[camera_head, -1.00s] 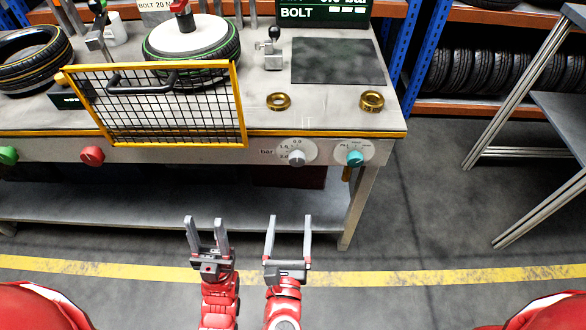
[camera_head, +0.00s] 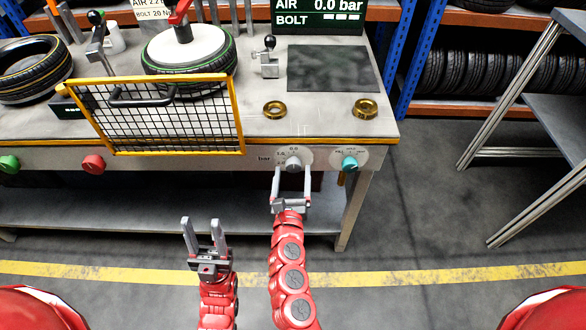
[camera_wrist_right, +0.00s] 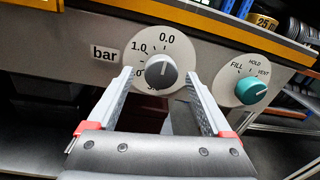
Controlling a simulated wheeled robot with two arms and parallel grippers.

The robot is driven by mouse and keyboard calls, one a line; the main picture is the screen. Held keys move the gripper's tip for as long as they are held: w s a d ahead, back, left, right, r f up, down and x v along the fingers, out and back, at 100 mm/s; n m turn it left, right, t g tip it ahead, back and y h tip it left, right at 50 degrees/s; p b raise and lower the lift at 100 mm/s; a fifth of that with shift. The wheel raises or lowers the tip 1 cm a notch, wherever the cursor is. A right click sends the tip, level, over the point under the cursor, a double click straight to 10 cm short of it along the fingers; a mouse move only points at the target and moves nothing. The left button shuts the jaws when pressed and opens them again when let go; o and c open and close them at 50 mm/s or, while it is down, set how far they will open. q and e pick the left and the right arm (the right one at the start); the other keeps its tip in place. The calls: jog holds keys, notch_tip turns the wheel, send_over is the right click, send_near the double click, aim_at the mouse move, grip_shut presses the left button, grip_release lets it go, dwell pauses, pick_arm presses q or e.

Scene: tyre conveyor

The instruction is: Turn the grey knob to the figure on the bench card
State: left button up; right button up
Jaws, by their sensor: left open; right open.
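The grey knob (camera_head: 293,164) sits on a round white dial on the bench's front panel, beside a "bar" label. In the right wrist view the grey knob (camera_wrist_right: 161,71) shows dial figures 0.0 and 1.0, with lower figures partly hidden; its white mark points to the upper right. My right gripper (camera_head: 292,170) is open, its fingers reaching up on either side of the knob, not closed on it. My left gripper (camera_head: 203,222) is open and empty, low in front of the bench. The bench card (camera_head: 155,8) at the top is partly cut off, reading "AIR 2.2" or similar and "BOLT 20".
A teal knob (camera_head: 349,163) with FILL, HOLD and VENT marks is right of the grey one. A red button (camera_head: 93,164) and a green button (camera_head: 9,164) are to the left. A display (camera_head: 320,18) reads AIR 0.0 bar. A mesh guard (camera_head: 160,122) fronts the tyre.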

jog(key=shift+w+f, duration=0.1)
jog(key=shift+w, duration=0.5)
grip_shut()
jog(key=shift+d, duration=0.1)
